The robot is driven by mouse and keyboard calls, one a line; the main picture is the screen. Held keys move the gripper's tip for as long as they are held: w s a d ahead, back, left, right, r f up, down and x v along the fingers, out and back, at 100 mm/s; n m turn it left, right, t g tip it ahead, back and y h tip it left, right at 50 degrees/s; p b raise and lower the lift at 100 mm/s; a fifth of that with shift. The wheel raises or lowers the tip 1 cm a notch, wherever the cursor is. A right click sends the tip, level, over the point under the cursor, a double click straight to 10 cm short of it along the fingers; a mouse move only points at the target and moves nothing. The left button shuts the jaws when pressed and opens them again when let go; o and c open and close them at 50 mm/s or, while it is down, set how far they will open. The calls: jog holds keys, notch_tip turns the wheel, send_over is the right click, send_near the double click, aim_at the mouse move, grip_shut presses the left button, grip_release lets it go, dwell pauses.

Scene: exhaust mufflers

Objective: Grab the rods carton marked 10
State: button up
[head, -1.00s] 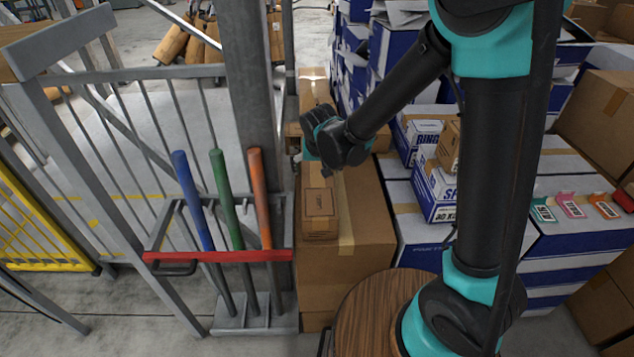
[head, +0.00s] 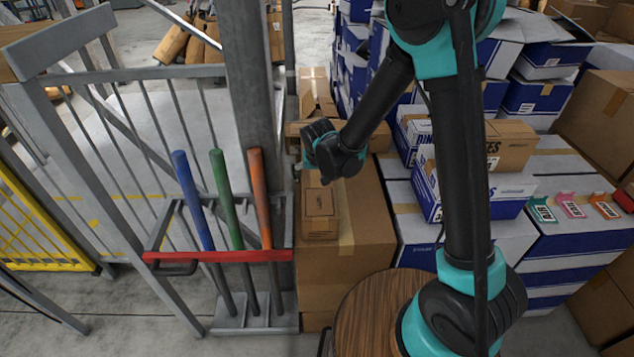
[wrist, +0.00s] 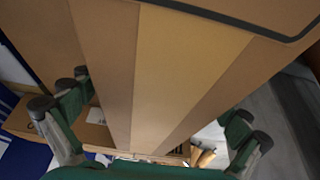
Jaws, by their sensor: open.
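A small brown carton (head: 320,212) lies on top of the large taped box (head: 368,212) in the head view. I cannot read a 10 on either. My gripper (wrist: 152,108) is open in the wrist view, its green fingers spread left and right. A brown cardboard face with a lighter tape strip (wrist: 180,70) fills the middle of that view; I cannot tell how near it is. In the head view, my wrist hangs above the far part of the large box and hides the fingers.
A metal post and railing (head: 252,90) stand just left of the large box. A rack (head: 280,256) holds blue, green and orange handles. Blue-and-white boxes (head: 575,228) stack to the right, with coloured tags on top. A round wooden stool (head: 358,305) is in front.

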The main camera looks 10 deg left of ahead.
jog(key=c, duration=1.7)
jog(key=shift+r, duration=0.1)
